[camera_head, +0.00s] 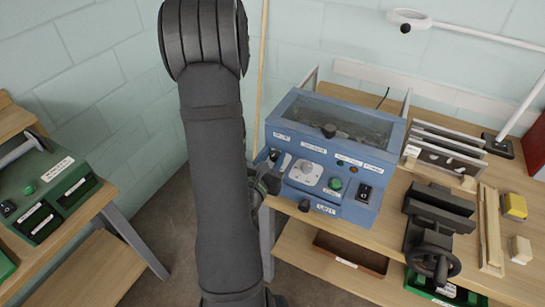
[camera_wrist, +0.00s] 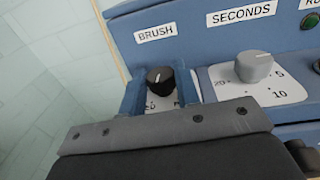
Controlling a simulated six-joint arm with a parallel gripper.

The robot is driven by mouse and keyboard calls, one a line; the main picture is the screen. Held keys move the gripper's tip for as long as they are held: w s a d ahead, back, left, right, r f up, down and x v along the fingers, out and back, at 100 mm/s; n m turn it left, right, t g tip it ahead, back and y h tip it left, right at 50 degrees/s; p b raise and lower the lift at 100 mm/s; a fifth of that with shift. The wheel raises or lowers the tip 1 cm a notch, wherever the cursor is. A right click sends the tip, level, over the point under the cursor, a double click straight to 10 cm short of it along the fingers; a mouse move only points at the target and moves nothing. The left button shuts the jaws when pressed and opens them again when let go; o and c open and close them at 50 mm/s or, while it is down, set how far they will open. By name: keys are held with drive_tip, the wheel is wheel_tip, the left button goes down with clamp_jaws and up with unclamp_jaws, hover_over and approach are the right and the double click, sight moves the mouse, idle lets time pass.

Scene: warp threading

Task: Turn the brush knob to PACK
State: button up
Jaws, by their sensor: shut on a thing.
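The blue machine (camera_head: 330,147) stands on the wooden bench. Its black brush knob (camera_wrist: 160,81) sits under the BRUSH label (camera_wrist: 156,33) at the left end of the panel. The knob's white mark points up toward that label in the wrist view. Lettering on the white plate (camera_wrist: 176,104) below it is partly hidden, so PACK cannot be read in full. My gripper (camera_wrist: 159,92) is shut on the brush knob, with a blue finger on each side. In the head view my arm covers part of the panel's left end.
The grey SECONDS knob (camera_wrist: 254,66) is close to the right of my gripper. A green button (camera_head: 335,184) and a black switch (camera_head: 364,192) sit farther right. A black vise (camera_head: 436,218) stands on the bench. A green machine (camera_head: 45,190) is on the left bench.

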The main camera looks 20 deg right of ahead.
idle(0.3)
drive_tip(key=o, duration=1)
drive_tip(key=shift+c, duration=0.2)
drive_tip(key=v, duration=0.7)
drive_tip(key=shift+s+a, duration=0.15)
drive_tip(key=shift+s, duration=0.05)
